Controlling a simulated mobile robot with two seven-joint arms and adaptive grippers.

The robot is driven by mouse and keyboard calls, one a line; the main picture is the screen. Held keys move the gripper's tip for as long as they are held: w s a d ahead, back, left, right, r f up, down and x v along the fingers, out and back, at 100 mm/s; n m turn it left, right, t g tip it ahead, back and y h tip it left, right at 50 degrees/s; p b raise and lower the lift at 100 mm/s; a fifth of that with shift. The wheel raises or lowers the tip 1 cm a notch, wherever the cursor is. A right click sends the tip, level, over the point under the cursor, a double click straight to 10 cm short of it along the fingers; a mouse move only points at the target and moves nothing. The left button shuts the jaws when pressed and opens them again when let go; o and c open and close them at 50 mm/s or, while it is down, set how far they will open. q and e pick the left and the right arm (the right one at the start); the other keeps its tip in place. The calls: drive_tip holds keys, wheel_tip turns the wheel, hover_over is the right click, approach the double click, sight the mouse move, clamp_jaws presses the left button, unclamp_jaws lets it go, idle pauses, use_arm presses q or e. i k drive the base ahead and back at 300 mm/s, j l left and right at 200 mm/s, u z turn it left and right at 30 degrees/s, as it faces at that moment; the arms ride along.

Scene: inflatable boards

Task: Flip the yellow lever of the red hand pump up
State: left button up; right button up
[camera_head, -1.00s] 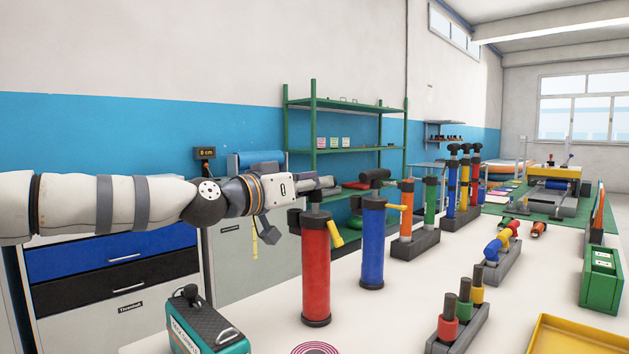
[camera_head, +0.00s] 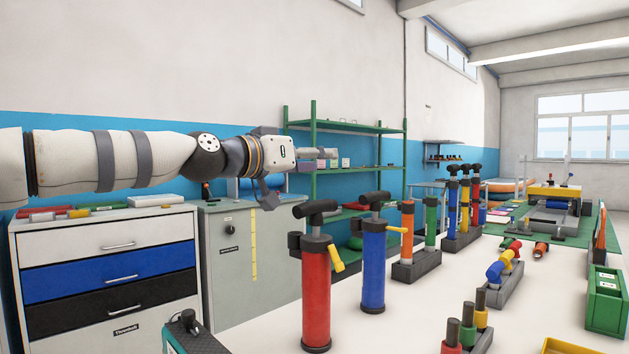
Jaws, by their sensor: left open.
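The red hand pump (camera_head: 316,298) stands upright on the white table, with a black T-handle on top. Its yellow lever (camera_head: 337,260) is on the right side of the pump's head and slants downward. My left gripper (camera_head: 301,177) reaches in from the left with its fingers spread and nothing between them. In the picture it is above and left of the pump's handle, apart from the lever. My right gripper is out of view.
A blue pump (camera_head: 373,270) with its own yellow lever stands close to the right of the red one. Several more pumps stand in racks behind. A green shelf (camera_head: 360,170) and a drawer cabinet (camera_head: 105,236) are at the back. Open air surrounds my left gripper.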

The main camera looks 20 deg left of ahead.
sight(339, 266)
drive_tip(key=k+j, duration=0.25)
drive_tip(key=k, duration=0.2)
drive_tip(key=k+j, duration=0.3)
drive_tip(key=k, duration=0.2)
drive_tip(key=k+j, duration=0.25)
drive_tip(key=k, duration=0.2)
